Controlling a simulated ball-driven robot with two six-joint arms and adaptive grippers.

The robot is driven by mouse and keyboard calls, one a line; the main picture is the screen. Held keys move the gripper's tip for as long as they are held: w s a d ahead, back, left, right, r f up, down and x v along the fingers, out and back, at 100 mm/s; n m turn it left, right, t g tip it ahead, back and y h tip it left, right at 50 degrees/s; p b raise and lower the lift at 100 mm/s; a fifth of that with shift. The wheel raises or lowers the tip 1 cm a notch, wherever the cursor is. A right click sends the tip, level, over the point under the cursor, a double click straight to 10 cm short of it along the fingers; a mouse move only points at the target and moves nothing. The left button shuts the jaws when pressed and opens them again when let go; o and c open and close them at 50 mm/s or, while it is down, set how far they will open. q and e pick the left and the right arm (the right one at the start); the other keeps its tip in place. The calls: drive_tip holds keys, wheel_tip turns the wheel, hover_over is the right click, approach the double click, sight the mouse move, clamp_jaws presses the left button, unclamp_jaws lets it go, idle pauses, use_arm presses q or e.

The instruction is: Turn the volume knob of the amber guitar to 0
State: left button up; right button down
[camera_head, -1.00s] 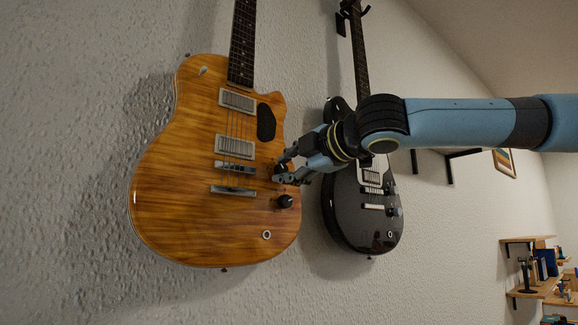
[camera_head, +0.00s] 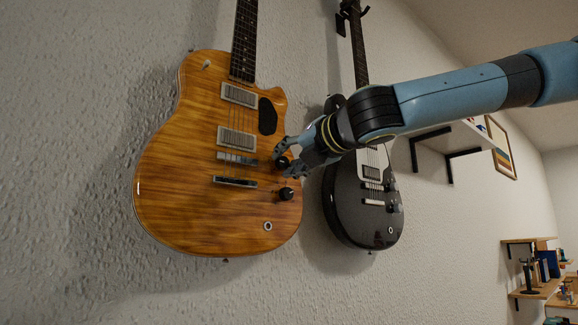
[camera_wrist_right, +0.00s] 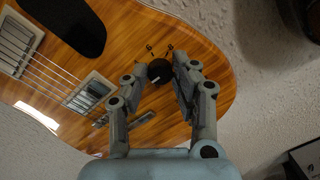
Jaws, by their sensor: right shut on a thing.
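The amber guitar (camera_head: 190,160) hangs on the textured wall, its wood body facing me. My right gripper (camera_head: 283,160) reaches in from the right, with its fingers at the guitar's upper black knob (camera_head: 283,163). In the right wrist view the fingertips of this gripper (camera_wrist_right: 172,76) are shut on that knob (camera_wrist_right: 159,71), one on each side. Small dark marks show on the wood just beyond the knob; I cannot read the setting. A lower black knob (camera_head: 286,194) stands free below the gripper. My left gripper is not in view.
A black guitar (camera_head: 352,215) hangs just right of the amber one, partly behind my right arm. A wall shelf (camera_head: 455,138) and a framed picture (camera_head: 502,150) are farther right. Small shelves with books (camera_head: 545,265) are at lower right.

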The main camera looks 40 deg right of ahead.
drive_tip(key=n+b, duration=0.2)
drive_tip(key=n, duration=0.1)
drive_tip(key=n+b, duration=0.1)
drive_tip(key=n, duration=0.1)
drive_tip(key=shift+a+f, duration=0.1)
drive_tip(key=shift+f, duration=0.2)
drive_tip(key=shift+n+t+b, duration=0.4)
drive_tip(key=shift+n+b, duration=0.5)
drive_tip(key=shift+n, duration=1.1)
drive_tip(key=shift+r, duration=0.1)
drive_tip(key=c, duration=1.1)
unclamp_jaws()
drive_tip(key=shift+o, duration=0.2)
